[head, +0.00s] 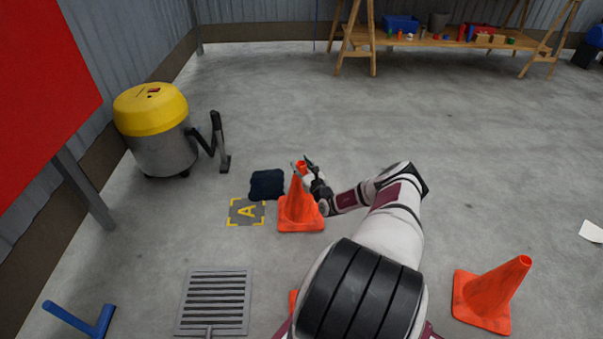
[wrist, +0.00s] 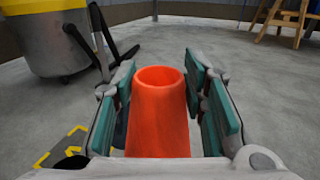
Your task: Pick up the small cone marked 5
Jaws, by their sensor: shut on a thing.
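An orange cone (head: 300,212) stands upright just right of the yellow-marked square A. No number shows on the side I can see. My gripper (head: 305,165) is at the cone's narrow top, reaching in from the right. In the wrist view the cone (wrist: 160,115) stands between the green finger pads of my gripper (wrist: 162,100), which is shut on it. Whether its base rests on the floor or is slightly raised, I cannot tell.
A second orange cone (head: 490,296) stands at lower right. A dark folded cloth or bag (head: 267,184), a yellow-topped vacuum (head: 160,130), a floor grate (head: 214,302) and a blue bar (head: 80,322) are on the left. A wooden bench (head: 450,42) stands behind. The middle floor is clear.

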